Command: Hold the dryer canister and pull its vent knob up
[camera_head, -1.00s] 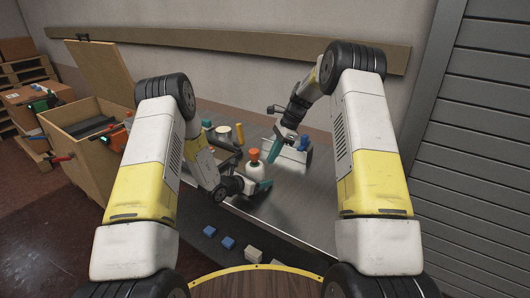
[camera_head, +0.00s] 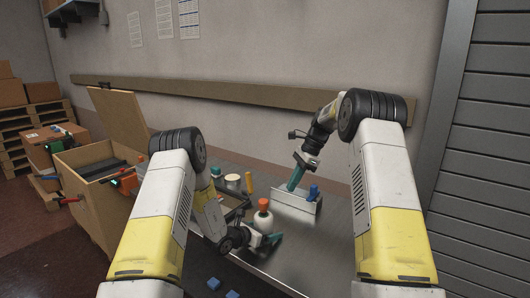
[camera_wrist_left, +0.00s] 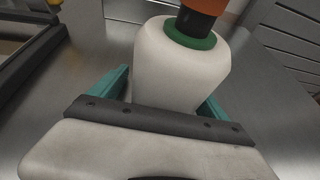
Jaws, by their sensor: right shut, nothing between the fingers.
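The dryer canister (camera_head: 264,222) is a white bottle shape standing upright on the metal worktop, with an orange vent knob (camera_head: 263,204) on top. In the left wrist view the white body (camera_wrist_left: 180,65) fills the middle, with a green ring, a dark stem and the orange knob (camera_wrist_left: 205,5) above, cut by the frame edge. My left gripper (camera_head: 268,240) has its teal fingers on both sides of the lower body, closed on it. My right gripper (camera_head: 293,181) is shut and empty, above and to the right of the knob, apart from it.
A grey holder (camera_head: 297,200) with a blue-topped item (camera_head: 313,192) stands behind and right of the canister. An open wooden crate (camera_head: 92,185) stands at left. Worktop to the right is clear.

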